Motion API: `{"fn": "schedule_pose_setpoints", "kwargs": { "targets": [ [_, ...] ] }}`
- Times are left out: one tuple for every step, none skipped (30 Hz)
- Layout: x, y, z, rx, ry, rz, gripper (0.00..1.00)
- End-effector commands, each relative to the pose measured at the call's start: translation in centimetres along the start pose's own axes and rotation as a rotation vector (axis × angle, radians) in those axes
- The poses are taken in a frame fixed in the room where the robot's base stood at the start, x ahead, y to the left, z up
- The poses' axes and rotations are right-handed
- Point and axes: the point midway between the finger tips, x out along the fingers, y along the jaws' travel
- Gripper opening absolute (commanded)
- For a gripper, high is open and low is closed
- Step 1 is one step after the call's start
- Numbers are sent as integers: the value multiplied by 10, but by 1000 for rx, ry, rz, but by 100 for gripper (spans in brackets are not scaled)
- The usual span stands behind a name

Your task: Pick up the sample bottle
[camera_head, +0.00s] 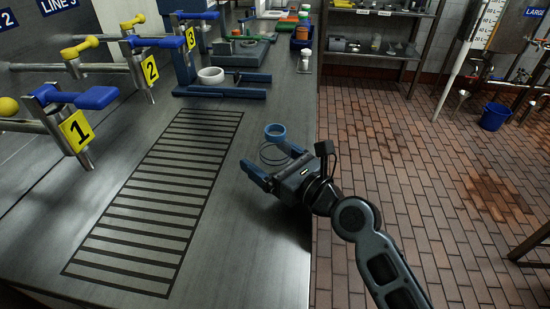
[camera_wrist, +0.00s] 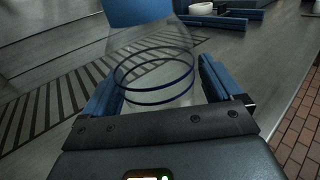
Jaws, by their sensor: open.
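The sample bottle (camera_head: 273,151) is clear, with a blue cap and dark blue rings round its body. It stands on the grey steel bench near its right edge. My gripper (camera_head: 266,160) is low over the bench, with its blue fingers spread on either side of the bottle. In the wrist view the see-through bottle body (camera_wrist: 155,78) shows between the two open fingers, with its blue cap (camera_wrist: 138,12) at the top edge. A gap seems to show beside the fingers; whether either one touches the bottle I cannot tell.
A striped grid (camera_head: 160,195) is marked on the bench to the left. Yellow-tagged valves with blue handles (camera_head: 85,98) line the left side. A white ring (camera_head: 211,75) and blue fixture (camera_head: 230,92) lie farther back. The tiled floor (camera_head: 430,180) drops away at right.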

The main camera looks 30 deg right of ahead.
Motion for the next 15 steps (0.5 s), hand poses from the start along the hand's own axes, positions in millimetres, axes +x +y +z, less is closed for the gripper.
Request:
{"fn": "schedule_pose_setpoints", "kwargs": {
  "targets": [
    [1, 0, 0, 0, 0, 0, 92],
    [1, 0, 0, 0, 1, 0, 92],
    [1, 0, 0, 0, 1, -1, 92],
    [1, 0, 0, 0, 1, -1, 92],
    [1, 0, 0, 0, 1, -1, 92],
    [1, 0, 0, 0, 1, -1, 92],
    [1, 0, 0, 0, 1, -1, 90],
    [1, 0, 0, 0, 1, -1, 88],
    [1, 0, 0, 0, 1, -1, 84],
    [1, 0, 0, -1, 1, -1, 81],
    [1, 0, 0, 0, 1, -1, 78],
    [1, 0, 0, -1, 0, -1, 74],
    [1, 0, 0, -1, 1, -1, 71],
    [1, 0, 0, -1, 1, -1, 68],
    [1, 0, 0, -1, 1, -1, 65]
  ]
}}
